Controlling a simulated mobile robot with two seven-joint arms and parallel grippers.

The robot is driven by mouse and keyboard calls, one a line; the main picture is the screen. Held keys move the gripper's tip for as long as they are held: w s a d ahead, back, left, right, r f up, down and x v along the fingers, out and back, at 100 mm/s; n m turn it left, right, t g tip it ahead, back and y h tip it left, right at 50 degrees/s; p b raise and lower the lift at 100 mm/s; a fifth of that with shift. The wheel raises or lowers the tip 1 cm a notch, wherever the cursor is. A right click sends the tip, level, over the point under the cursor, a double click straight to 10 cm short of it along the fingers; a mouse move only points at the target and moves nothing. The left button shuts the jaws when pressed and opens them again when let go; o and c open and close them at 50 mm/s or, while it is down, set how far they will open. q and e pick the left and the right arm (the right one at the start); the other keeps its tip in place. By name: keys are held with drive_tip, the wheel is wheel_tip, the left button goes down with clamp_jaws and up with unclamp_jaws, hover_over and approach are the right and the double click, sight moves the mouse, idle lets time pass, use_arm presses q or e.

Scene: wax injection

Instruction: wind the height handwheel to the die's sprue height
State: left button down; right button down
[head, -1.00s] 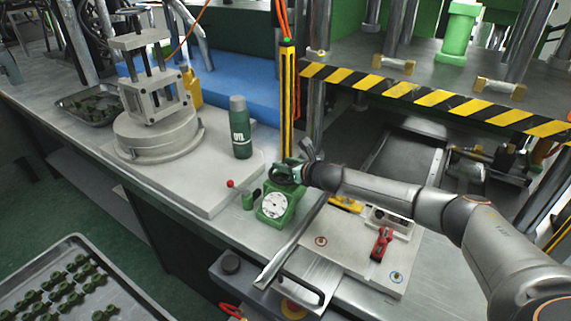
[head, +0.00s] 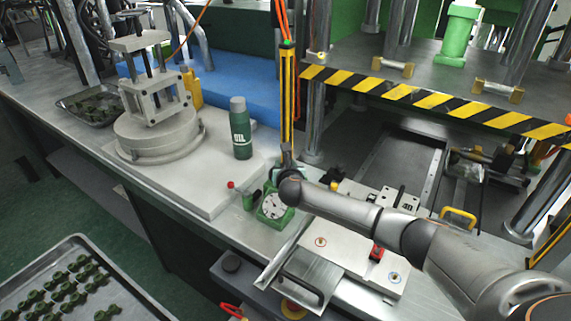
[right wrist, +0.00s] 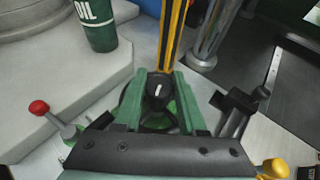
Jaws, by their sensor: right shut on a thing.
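A green housing with a white round dial (head: 273,205) stands on the bench at centre; the dial reading is too small to tell. The dark green handwheel (head: 277,177) sits on top of it, mostly hidden by my right wrist. My right gripper (head: 286,158) is over the wheel. In the right wrist view, its green fingers (right wrist: 157,98) point forward and are shut on the wheel's black knob (right wrist: 157,88), which has a white mark. Part of the wheel's rim (right wrist: 158,122) shows below the knob. A grey plate marked 4B (head: 404,201) lies right of my arm. My left gripper is out of view.
A green oil bottle (head: 240,130) and a red-knobbed lever (head: 231,185) stand left of the housing. A yellow-black post (head: 287,95) rises just behind it. A striped press edge (head: 440,102) overhangs at right. A parts tray (head: 45,300) is at lower left.

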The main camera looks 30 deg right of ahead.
drive_tip(key=shift+a+f+m+g+h, duration=0.1)
drive_tip(key=shift+a+m+g+h, duration=0.1)
drive_tip(key=shift+m+g+h, duration=0.65)
drive_tip(key=shift+f+m+g+h+b, duration=0.15)
drive_tip(key=shift+m+g+h+b, duration=0.2)
drive_tip(key=shift+m+h+b, duration=0.55)
drive_tip(key=m+g+h+b, duration=0.3)
drive_tip(key=b, duration=0.1)
drive_tip(key=shift+d+m, duration=0.1)
drive_tip(key=shift+m, duration=0.25)
drive_tip(key=shift+m+g+h+b, duration=0.25)
drive_tip(key=shift+m+g+b, duration=0.4)
drive_tip(key=shift+b, duration=0.8)
drive_tip(key=shift+c, duration=2.4)
unclamp_jaws()
drive_tip(key=shift+d, duration=0.1)
drive_tip(key=shift+r, duration=0.2)
